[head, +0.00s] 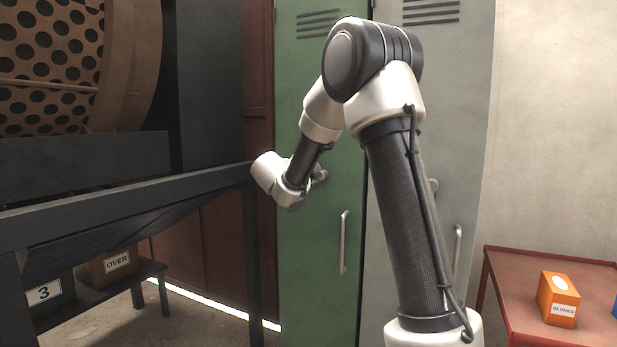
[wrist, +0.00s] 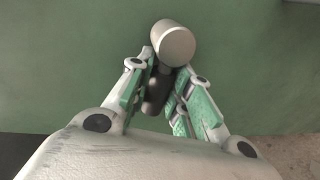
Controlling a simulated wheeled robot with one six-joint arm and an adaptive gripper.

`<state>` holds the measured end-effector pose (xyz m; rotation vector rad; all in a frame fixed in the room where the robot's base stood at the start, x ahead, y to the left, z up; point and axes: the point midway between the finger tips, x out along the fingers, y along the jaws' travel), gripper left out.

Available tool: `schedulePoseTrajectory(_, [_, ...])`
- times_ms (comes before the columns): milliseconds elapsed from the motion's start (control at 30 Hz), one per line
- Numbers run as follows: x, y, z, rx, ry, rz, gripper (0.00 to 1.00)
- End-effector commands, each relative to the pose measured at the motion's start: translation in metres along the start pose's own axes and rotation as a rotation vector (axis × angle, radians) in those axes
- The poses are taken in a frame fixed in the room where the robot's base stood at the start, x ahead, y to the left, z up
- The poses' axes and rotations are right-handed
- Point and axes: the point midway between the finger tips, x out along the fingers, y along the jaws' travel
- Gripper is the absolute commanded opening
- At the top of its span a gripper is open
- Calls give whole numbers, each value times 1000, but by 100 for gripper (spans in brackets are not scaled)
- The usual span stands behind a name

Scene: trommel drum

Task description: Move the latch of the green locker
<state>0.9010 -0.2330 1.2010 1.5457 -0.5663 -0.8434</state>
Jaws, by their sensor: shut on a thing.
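The green locker (head: 315,230) stands behind my arm in the head view, and its green door (wrist: 60,60) fills most of the wrist view. Its latch (wrist: 173,44) shows in the wrist view as a pale round-ended knob with a dark part reaching down between my fingers. In the head view a small grey bit of the latch (head: 320,174) shows beside my wrist. My gripper (wrist: 168,66) is shut on the latch, one green-padded finger on each side. In the head view my fingers are hidden behind my wrist.
A long vertical handle (head: 343,242) is on the green door below the latch. A grey locker (head: 465,130) adjoins on the right, partly behind my arm. A dark frame (head: 130,200) bears the trommel drum at left. A red table (head: 500,275) holds an orange gloves box (head: 558,298).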

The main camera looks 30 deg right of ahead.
Motion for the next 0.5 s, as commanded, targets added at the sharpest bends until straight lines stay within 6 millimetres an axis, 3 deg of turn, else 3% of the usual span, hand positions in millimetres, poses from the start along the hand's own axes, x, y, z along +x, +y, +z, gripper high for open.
schedulePoseTrajectory(33, [4,-2,11,9,-27,-5,0])
schedulePoseTrajectory(67, [4,-2,11,9,-27,-5,26])
schedulePoseTrajectory(167, [4,-2,11,9,-27,-5,42])
schedulePoseTrajectory(500, [4,0,10,11,-26,-2,42])
